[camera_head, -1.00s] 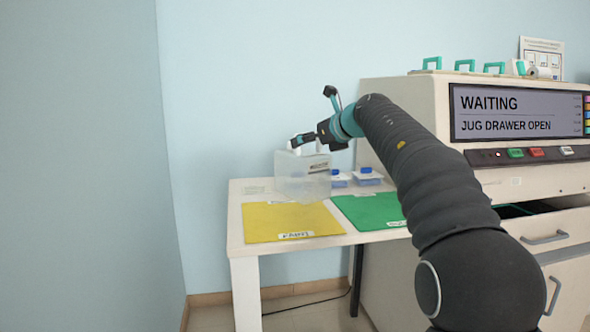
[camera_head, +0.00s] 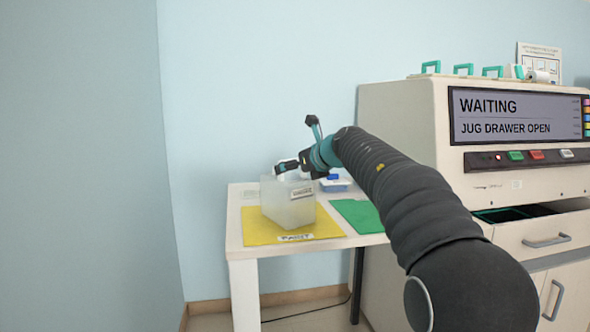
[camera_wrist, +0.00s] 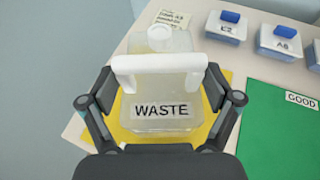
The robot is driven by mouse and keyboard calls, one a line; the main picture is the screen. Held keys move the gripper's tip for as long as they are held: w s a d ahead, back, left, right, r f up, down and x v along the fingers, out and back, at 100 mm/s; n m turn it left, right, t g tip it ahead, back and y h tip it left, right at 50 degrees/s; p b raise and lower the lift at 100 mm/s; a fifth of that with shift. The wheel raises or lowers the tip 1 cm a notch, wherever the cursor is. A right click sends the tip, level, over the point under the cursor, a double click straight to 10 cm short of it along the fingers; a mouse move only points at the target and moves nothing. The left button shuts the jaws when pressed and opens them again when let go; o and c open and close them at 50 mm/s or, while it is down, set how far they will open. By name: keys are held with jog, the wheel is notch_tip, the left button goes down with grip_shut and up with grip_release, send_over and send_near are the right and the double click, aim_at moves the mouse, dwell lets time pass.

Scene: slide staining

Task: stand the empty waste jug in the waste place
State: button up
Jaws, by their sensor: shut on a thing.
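The waste jug (camera_head: 288,206) is a boxy, translucent container with a white handle (camera_wrist: 158,66), a white cap and a WASTE label. It is upright in the head view, over the yellow mat (camera_head: 252,230) on the white table. My gripper (camera_head: 291,167) is shut on the jug at its handle, from above. The wrist view shows the jug (camera_wrist: 155,100) between my fingers, with the yellow mat (camera_wrist: 222,84) behind it. I cannot tell whether its base touches the mat. The mat's front label is hard to read.
A green mat (camera_wrist: 280,125) marked GOOD lies to the right. A wall stands close on the left.

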jog(key=shift+f, duration=0.1)
jog(key=o, duration=1.4)
jog(key=shift+c, duration=0.2)
jog(key=shift+s+d+r, duration=0.1)
jog(key=shift+s+r, duration=0.05)
jog(key=shift+r, duration=0.05)
jog(key=v, duration=1.1)
jog(key=shift+s+r+b, duration=0.2)
jog(key=shift+s+b, duration=0.05)
jog(key=shift+b, duration=0.05)
jog(key=shift+d, duration=0.15)
